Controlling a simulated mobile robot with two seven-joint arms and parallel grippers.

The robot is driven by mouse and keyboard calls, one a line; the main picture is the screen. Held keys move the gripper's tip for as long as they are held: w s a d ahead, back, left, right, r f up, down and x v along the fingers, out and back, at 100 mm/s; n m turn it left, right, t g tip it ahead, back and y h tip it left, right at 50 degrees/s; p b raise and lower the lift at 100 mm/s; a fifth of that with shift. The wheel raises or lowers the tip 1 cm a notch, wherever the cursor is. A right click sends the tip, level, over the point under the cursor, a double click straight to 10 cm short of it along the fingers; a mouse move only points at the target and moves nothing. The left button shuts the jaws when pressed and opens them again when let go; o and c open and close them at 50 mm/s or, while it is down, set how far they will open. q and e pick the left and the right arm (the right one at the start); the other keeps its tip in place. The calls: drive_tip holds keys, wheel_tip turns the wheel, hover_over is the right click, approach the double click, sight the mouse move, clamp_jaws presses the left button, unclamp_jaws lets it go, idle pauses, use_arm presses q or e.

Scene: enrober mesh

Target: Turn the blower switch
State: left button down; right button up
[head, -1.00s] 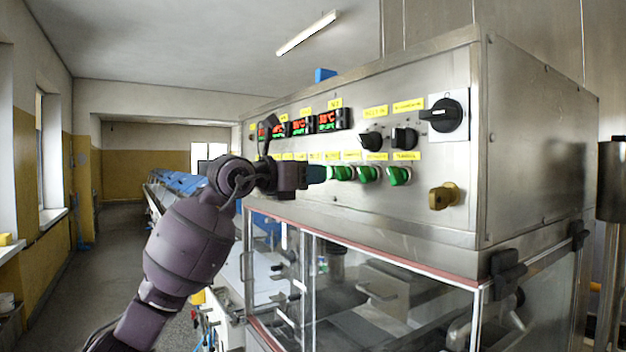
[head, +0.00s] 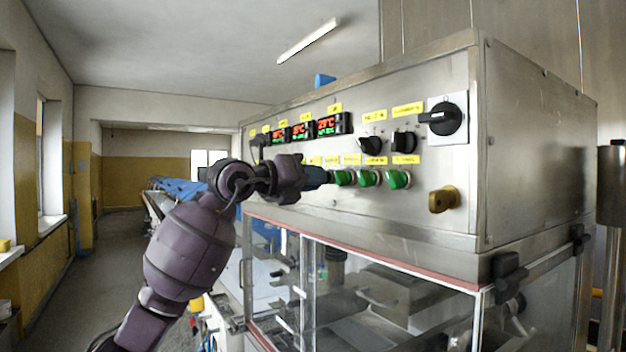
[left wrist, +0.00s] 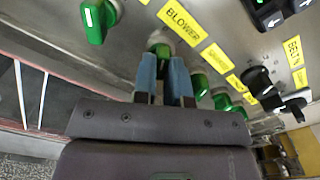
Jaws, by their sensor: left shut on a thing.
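The blower switch (left wrist: 159,39) is a green knob on the steel control panel, beside a yellow label reading BLOWER (left wrist: 181,22) in the left wrist view. My left gripper (left wrist: 165,70) has its two blue fingers shut on this knob, one on each side. The fingers hide part of the knob, so its exact angle is hard to read. In the head view my left gripper (head: 318,178) is against the panel at the left end of the visible green switches, and its body hides the held knob. My right gripper is in neither view.
Other green switches (head: 368,178) stand close by in the same row. Black knobs (head: 404,141), red displays (head: 329,125) and a large black rotary switch (head: 443,119) are on the panel. A brass-coloured knob (head: 444,199) sits lower right. Clear guard panels (head: 345,290) are below.

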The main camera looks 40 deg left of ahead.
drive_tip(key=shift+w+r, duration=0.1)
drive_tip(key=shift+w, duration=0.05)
use_arm(q)
drive_tip(key=c, duration=1.2)
unclamp_jaws()
drive_tip(key=shift+o, duration=0.2)
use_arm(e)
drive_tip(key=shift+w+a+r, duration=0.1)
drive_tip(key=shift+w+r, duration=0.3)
use_arm(q)
drive_tip(key=b+v, duration=0.2)
drive_tip(key=v, duration=0.8)
drive_tip(key=shift+s+a, duration=0.2)
drive_tip(key=shift+s, duration=0.15)
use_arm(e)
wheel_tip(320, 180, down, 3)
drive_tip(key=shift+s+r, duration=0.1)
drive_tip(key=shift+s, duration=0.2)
